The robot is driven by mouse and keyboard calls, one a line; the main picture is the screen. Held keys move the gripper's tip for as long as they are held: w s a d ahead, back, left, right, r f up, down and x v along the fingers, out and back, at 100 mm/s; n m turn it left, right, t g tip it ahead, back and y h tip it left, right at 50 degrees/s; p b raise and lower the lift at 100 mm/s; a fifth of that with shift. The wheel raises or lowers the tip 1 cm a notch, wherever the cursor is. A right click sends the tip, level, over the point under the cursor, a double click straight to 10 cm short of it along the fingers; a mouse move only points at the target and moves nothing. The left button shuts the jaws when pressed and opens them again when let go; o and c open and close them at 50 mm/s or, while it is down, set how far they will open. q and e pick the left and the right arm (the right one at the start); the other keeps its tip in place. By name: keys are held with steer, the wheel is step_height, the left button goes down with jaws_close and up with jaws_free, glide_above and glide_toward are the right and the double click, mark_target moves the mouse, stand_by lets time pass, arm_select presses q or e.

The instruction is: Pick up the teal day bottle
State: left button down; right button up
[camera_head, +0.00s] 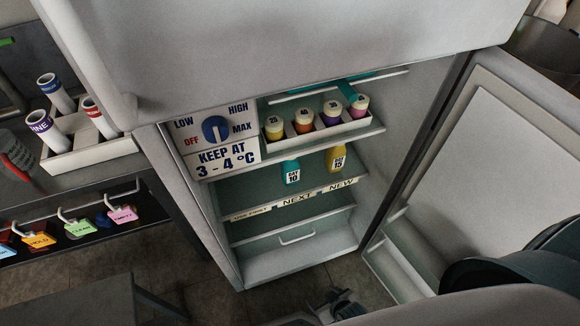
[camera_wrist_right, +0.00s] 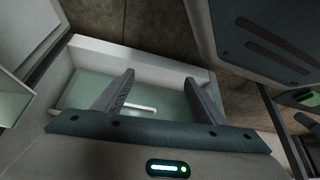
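The teal day bottle (camera_head: 291,172), with a white label reading DAY 10, stands upright on a middle shelf of the open fridge, behind the NEXT strip. A yellow day bottle (camera_head: 336,158), labelled DAY 15, stands to its right. My right gripper (camera_head: 337,304) is at the bottom of the head view, low in front of the fridge and well apart from the teal bottle. In the right wrist view its two fingers (camera_wrist_right: 158,84) are spread with nothing between them, and the fridge's bottom drawer shows beyond them. My left gripper is not in view.
The fridge door (camera_head: 500,150) is open at the right. A dial panel (camera_head: 214,135) covers the upper left. A bench with a white tube holder (camera_head: 92,152) stands left.

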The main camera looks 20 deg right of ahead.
steer(key=w+a+r+t+b, duration=0.1)
steer(key=w+r+t+b, duration=0.25)
steer(key=w, duration=0.35)
steer(key=m+t+b, duration=0.2)
steer(key=t+b, duration=0.2)
steer(key=t, duration=0.5)
glide_toward(295, 177)
steer(key=s, duration=0.5)
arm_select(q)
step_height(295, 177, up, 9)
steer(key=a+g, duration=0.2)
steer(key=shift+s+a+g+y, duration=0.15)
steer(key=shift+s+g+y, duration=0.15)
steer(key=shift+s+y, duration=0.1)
arm_select(e)
steer(key=shift+w+a+h, duration=0.15)
steer(key=shift+h, duration=0.25)
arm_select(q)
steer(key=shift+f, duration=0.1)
arm_select(e)
steer(key=shift+w, duration=0.1)
steer(key=w, duration=1)
steer(key=shift+w+a, duration=0.2)
steer(key=shift+w, duration=0.75)
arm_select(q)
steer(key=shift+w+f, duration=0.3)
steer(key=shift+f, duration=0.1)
arm_select(e)
steer(key=shift+w, duration=0.15)
